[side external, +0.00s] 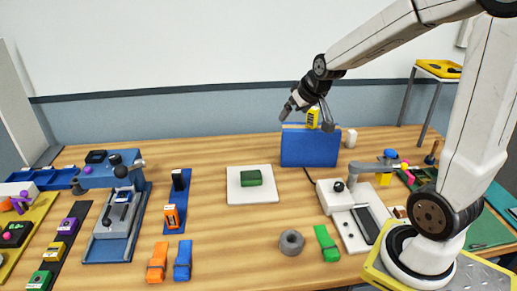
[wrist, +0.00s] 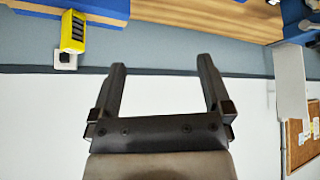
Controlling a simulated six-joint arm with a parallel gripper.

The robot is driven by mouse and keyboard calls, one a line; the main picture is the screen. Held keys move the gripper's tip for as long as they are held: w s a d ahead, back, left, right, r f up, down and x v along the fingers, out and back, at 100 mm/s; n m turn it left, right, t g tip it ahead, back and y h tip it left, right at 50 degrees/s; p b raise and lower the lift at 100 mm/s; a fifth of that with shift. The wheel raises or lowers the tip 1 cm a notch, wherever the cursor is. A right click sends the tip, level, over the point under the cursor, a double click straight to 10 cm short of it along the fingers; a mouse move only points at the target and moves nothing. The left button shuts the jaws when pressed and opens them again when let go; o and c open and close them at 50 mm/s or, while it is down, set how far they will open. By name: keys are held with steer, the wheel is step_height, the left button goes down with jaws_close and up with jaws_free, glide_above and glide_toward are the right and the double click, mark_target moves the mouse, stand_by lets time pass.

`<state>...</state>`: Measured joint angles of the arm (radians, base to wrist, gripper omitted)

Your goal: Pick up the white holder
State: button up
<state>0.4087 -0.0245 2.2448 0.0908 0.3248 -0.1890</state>
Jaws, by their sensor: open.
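A small white block (side external: 351,138), which may be the white holder, stands just right of the blue upright panel (side external: 309,150) at the back of the table. In the wrist view a small white piece (wrist: 66,61) with a dark opening shows beside a yellow device (wrist: 73,32); I cannot tell whether it is the same block. My gripper (side external: 306,118) is open and empty, near the top of the panel, left of the white block. Its two fingers (wrist: 161,62) have nothing between them.
A white plate (side external: 240,196) with a green block (side external: 251,178) lies mid-table. A grey ring (side external: 291,242) and a green clip (side external: 327,243) lie near the front. A white machine (side external: 350,212) stands at right, a blue fixture (side external: 118,215) at left.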

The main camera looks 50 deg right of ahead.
steer(key=s+d+m+h, duration=0.2)
steer(key=s+d+h, duration=0.1)
steer(key=d, duration=0.8)
steer(key=s+d+m+h, duration=0.2)
steer(key=s+d+h, duration=0.1)
steer(key=d, duration=0.7)
steer(key=s+d+m+h, duration=0.2)
steer(key=d+h, duration=0.1)
steer(key=d, duration=0.8)
glide_toward(353, 134)
steer(key=x, duration=0.3)
steer(key=shift+w+a+r, duration=0.1)
steer(key=shift+w+a, duration=0.05)
steer(key=shift+x, duration=1.35)
steer(key=shift+x, duration=2.6)
